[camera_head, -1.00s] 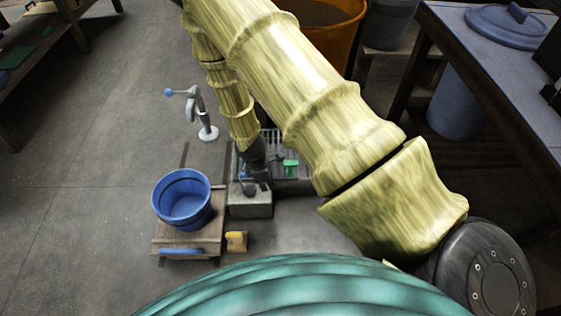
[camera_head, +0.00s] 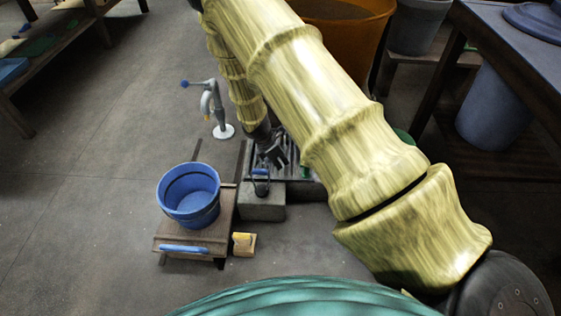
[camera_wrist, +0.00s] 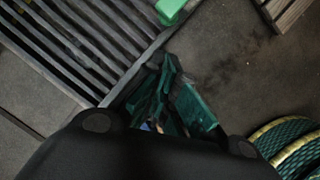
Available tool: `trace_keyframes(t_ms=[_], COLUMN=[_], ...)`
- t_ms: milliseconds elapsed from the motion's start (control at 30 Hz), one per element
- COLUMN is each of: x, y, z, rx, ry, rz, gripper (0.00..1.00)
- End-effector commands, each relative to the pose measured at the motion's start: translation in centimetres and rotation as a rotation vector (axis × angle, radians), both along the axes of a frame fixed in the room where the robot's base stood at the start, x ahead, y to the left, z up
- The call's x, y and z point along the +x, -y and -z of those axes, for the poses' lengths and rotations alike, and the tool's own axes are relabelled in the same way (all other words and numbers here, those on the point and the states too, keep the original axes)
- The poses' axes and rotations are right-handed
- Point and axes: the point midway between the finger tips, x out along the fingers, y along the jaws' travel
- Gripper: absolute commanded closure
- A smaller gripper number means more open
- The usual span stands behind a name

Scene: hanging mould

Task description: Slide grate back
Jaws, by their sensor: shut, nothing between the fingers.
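The grate (camera_head: 292,178), a dark frame with parallel slats, lies low on the floor behind a grey block, partly hidden by my arm. It fills the upper left of the wrist view (camera_wrist: 75,45). A green block-like piece (camera_wrist: 171,10) is at its edge at the top of that view. My gripper (camera_head: 275,158) is low at the grate in the head view. In the wrist view its shut fingers (camera_wrist: 165,68) are just beside the grate's edge bar, with nothing held. I cannot tell whether they touch it.
A blue bucket (camera_head: 190,200) stands on a wooden stand (camera_head: 222,228) at left, with a yellow piece (camera_head: 243,240) beside it. A grey block (camera_head: 262,208) and a tap (camera_head: 217,108) are nearby. A green-yellow coil (camera_wrist: 290,150) lies at lower right. Floor at left is open.

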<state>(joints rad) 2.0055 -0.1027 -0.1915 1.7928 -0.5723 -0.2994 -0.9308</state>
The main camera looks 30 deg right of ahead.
Motion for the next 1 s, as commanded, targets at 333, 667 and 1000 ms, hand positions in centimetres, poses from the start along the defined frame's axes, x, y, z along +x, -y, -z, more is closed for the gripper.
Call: trace_keyframes(t_ms=[333, 667, 1000], x=[-0.2, -0.5, -0.6], y=[2.1, 6.0, 6.5], z=[5.8, 6.7, 6.4], rx=[0.0, 0.0, 0.0], ry=[-0.001, 0.0, -0.001], rz=[0.001, 0.002, 0.0], gripper=[1.0, 1.0, 1.0])
